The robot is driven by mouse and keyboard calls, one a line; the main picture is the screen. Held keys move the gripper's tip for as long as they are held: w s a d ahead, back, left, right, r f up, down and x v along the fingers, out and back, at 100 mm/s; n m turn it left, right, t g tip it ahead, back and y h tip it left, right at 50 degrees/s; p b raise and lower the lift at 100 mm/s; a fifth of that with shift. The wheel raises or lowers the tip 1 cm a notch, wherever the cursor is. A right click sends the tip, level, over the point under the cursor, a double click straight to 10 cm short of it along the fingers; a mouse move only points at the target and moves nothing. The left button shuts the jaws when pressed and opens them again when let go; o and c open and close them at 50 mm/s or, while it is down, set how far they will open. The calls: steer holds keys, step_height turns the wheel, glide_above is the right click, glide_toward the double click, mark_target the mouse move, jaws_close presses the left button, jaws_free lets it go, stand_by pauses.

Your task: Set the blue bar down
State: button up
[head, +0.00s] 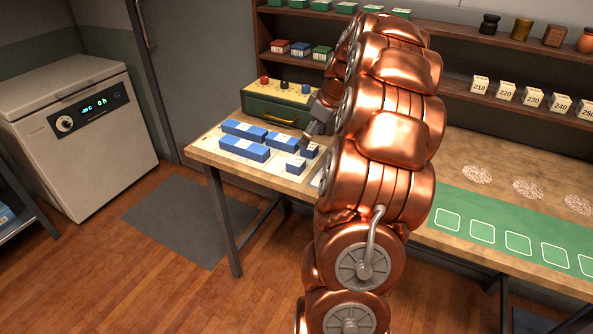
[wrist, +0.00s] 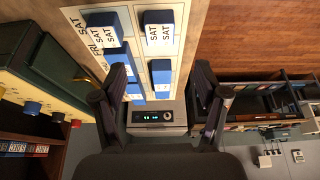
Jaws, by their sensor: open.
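Several blue bars with white labels rest on a white printed sheet (head: 212,143) at the left end of the table. A long front bar (head: 245,149), a long back bar (head: 243,129) and a middle bar (head: 282,141) lie flat, with small blocks (head: 296,165) at the sheet's right end. In the wrist view one block (wrist: 159,31) reads SAT, and a bar (wrist: 160,72) lies beyond it. My gripper (head: 306,141) is open above the sheet's right part, and its spread fingers (wrist: 161,80) hold nothing. I cannot tell which bar the task means.
A green and cream box with knobs (head: 279,103) stands behind the sheet. Shelves (head: 490,50) with small boxes and jars run along the wall. A green mat (head: 490,228) lies on the table at right.

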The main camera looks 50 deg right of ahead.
steer(key=s+a+r+g+y, duration=0.1)
steer(key=s+a, duration=0.1)
steer(key=a, duration=1.1)
steer(key=s+a+g, duration=0.2)
steer(key=a, duration=1.1)
steer(key=s+a+f+m+g, duration=0.1)
steer(key=s+a, duration=0.3)
steer(key=s, duration=0.3)
steer(key=s+a+f+m+g+h, duration=0.1)
steer(key=s+a+f, duration=0.1)
steer(key=s+a, duration=0.2)
steer(key=s+a+f+m+g+h, duration=0.1)
steer(key=s+a, duration=0.3)
steer(key=s, duration=0.6)
steer(key=shift+s+a+f, duration=0.2)
steer(key=shift+s+a, duration=0.15)
steer(key=shift+s, duration=0.05)
step_height(320, 180, up, 3)
steer(key=p, duration=0.2)
steer(key=shift+f+p, duration=0.15)
steer(key=shift+p, duration=0.15)
